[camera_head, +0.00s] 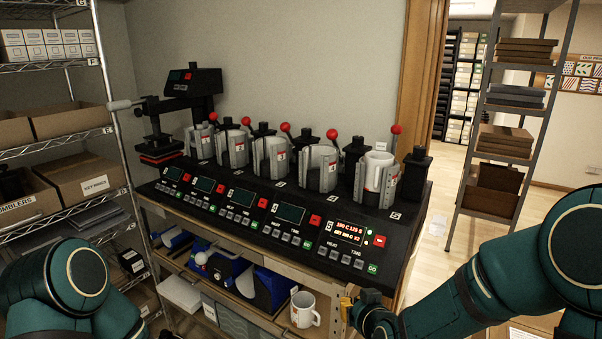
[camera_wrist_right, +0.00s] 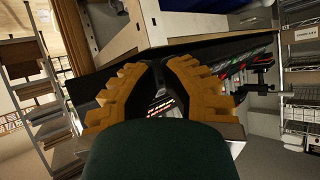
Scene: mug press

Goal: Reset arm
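The mug press (camera_head: 263,203) is a black bench unit with several grey clamp stations and red-knobbed levers. In the rightmost station a white mug (camera_head: 378,172) stands in the clamp. That station's display (camera_head: 350,231) is lit with numbers; the others look dark. A second white mug (camera_head: 303,310) sits upright below the press front. My right gripper (camera_head: 356,307) is low in front of the press, right of that mug and apart from it. In the right wrist view its orange fingers (camera_wrist_right: 158,64) come nearly together at the tips with nothing held. My left gripper is out of view.
A wire rack (camera_head: 70,140) with boxes stands on the left. A shelf unit (camera_head: 500,150) stands on the right beside a doorway. A black heat press (camera_head: 180,110) is at the back left. Blue items (camera_head: 232,272) lie on the shelf below the press.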

